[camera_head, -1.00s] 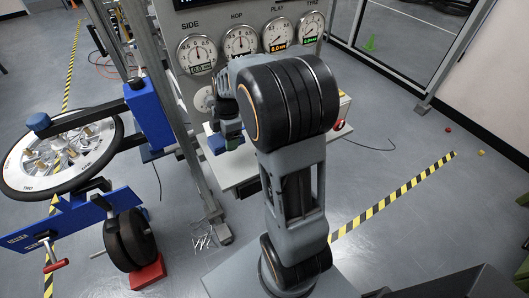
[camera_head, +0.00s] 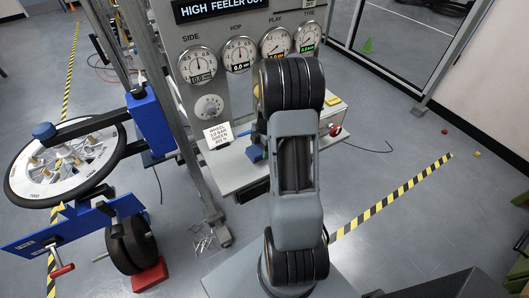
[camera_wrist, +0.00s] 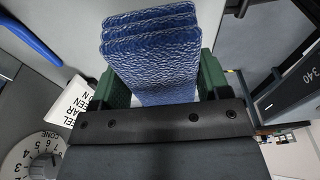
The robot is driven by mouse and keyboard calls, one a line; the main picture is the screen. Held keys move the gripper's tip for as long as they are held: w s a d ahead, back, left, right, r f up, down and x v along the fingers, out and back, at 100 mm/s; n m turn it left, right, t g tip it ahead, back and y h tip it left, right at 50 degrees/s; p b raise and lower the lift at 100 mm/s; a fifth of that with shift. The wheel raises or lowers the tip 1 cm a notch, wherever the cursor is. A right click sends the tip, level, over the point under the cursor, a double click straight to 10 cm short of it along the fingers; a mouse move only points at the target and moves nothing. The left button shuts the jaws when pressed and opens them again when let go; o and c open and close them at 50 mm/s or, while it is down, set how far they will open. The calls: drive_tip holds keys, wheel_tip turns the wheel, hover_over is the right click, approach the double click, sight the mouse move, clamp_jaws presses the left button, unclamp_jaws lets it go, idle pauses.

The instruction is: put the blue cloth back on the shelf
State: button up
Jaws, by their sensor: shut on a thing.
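The blue cloth (camera_wrist: 152,58) is folded in layers and sits between the green fingers of my gripper (camera_wrist: 160,72) in the wrist view. My gripper is shut on it. In the head view my arm hides most of the gripper, and only a small blue patch of the cloth (camera_head: 255,153) shows at the arm's left side. The grey shelf (camera_head: 228,181) juts out below the gauge panel, partly hidden behind my arm. The cloth appears over or near the shelf, but I cannot tell whether it touches it.
The gauge panel (camera_head: 213,95) stands behind the shelf, with a white card (camera_head: 218,135) at its lower edge. A box with a red knob (camera_head: 335,130) is at the shelf's right. A spoked wheel on a blue stand (camera_head: 100,190) is at left. Floor at right is mostly clear.

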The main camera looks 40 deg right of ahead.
drive_tip(key=f, duration=0.1)
drive_tip(key=d+f+p, duration=0.1)
drive_tip(key=f, duration=0.1)
drive_tip(key=shift+s, duration=0.1)
drive_tip(key=shift+f, duration=0.45)
drive_tip(key=shift+f, duration=0.2)
drive_tip(key=o, duration=1)
drive_tip(key=shift+c, duration=0.2)
drive_tip(key=shift+r+p, duration=0.25)
drive_tip(key=shift+p, duration=0.15)
